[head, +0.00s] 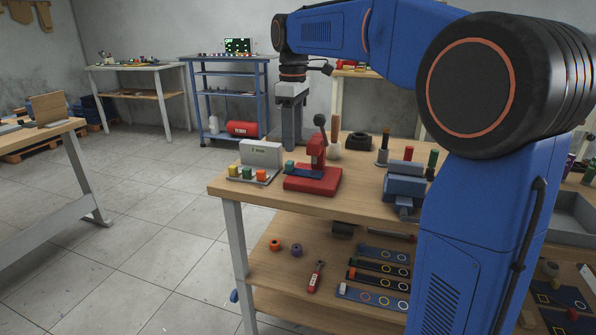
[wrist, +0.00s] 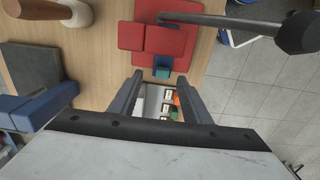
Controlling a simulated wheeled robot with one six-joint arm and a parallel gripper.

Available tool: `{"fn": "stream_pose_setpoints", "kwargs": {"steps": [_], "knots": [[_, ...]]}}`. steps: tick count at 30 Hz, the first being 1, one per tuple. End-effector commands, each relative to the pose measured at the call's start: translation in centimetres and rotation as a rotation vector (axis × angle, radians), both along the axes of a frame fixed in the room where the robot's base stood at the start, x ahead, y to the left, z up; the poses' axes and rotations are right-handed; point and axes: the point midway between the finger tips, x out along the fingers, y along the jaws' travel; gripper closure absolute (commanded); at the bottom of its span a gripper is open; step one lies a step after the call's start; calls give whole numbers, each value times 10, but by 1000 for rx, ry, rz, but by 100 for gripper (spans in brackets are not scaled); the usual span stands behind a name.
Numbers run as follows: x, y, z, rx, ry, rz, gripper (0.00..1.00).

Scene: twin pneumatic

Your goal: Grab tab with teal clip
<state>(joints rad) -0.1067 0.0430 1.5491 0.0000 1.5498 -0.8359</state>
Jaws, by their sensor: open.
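A dark blue tab (head: 306,174) lies on the base of a red lever press (head: 315,160), with a teal clip (head: 290,167) at its left end. In the wrist view, the teal clip (wrist: 162,73) and a bit of the blue tab (wrist: 181,65) stick out from the press (wrist: 165,42). Nothing is held. Whether the fingers touch the clip cannot be told.
The press's dark lever (wrist: 235,22) reaches across the wrist view. A wooden-handled tool (head: 334,135) and a blue vise (head: 404,184) stand to the right. The lower shelf holds more striped tabs (head: 372,298).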

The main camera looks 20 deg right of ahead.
Motion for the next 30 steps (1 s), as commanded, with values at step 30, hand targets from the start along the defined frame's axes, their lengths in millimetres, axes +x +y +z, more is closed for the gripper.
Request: {"fn": "stream_pose_setpoints", "kwargs": {"steps": [30], "knots": [[-4,4,-69,-1,-1,0,66]]}}
